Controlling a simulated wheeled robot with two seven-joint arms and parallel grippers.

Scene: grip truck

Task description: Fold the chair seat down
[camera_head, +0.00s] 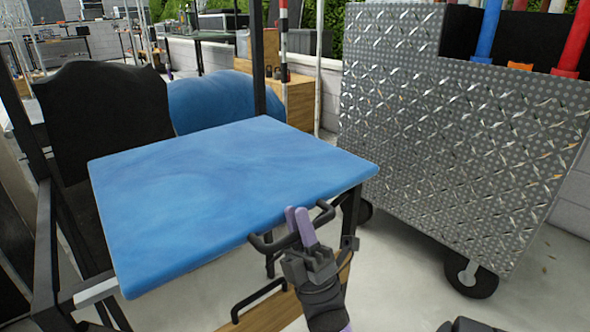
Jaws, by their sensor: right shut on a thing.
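The chair seat (225,185) is a blue padded square panel in the middle of the head view, lying roughly flat on a dark metal frame (45,250). A black bent handle (322,212) sticks out at its near right edge. My right gripper (300,226), with lavender fingers, is at that edge and shut on the black handle. The fingers hide part of the handle. My left gripper is not in view.
A silver diamond-plate cart (450,130) on black wheels stands close on the right. A black panel (105,115) and a blue rounded cushion (225,100) are behind the seat. Bare pale floor (400,285) shows between the seat and the cart.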

